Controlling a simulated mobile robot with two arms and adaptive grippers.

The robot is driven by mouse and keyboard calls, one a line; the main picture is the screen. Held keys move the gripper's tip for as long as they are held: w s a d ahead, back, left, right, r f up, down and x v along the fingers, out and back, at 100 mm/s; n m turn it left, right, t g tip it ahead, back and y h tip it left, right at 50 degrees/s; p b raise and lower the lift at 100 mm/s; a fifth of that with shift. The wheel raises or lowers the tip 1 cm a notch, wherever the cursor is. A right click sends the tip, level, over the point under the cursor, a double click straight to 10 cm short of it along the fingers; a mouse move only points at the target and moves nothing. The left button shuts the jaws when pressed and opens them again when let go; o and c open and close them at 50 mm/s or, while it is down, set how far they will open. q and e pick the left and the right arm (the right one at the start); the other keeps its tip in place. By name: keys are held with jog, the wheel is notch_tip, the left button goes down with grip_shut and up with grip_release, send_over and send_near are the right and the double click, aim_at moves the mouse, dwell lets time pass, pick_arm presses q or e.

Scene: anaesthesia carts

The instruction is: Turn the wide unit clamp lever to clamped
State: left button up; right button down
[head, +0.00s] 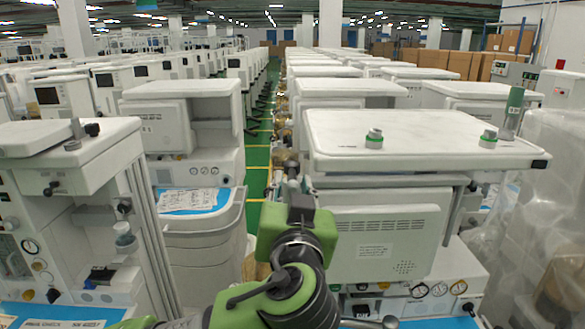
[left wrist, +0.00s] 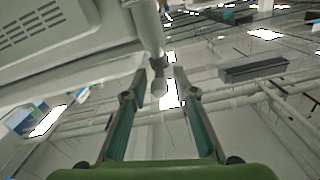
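The wide unit (head: 385,245) is the white cart with a broad flat top at the right of the head view. Its vented panel (left wrist: 55,30) fills the upper left of the left wrist view. A grey lever with a rounded end (left wrist: 158,87) hangs beside that panel. My left gripper (head: 291,180) is raised at the unit's left side. In the left wrist view its two fingers (left wrist: 160,88) are apart, with the lever's end between their tips. I cannot tell whether they touch it. The lever is not clear in the head view. My right gripper is out of view.
Another white cart (head: 195,130) stands to the left, with a blue work surface and a paper. A nearer cart (head: 90,150) fills the left edge. A green-floored aisle (head: 262,155) runs between the rows. Plastic-wrapped equipment (head: 545,200) stands at the right.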

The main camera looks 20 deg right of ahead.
pick_arm(q)
jog(key=shift+x, duration=1)
grip_shut()
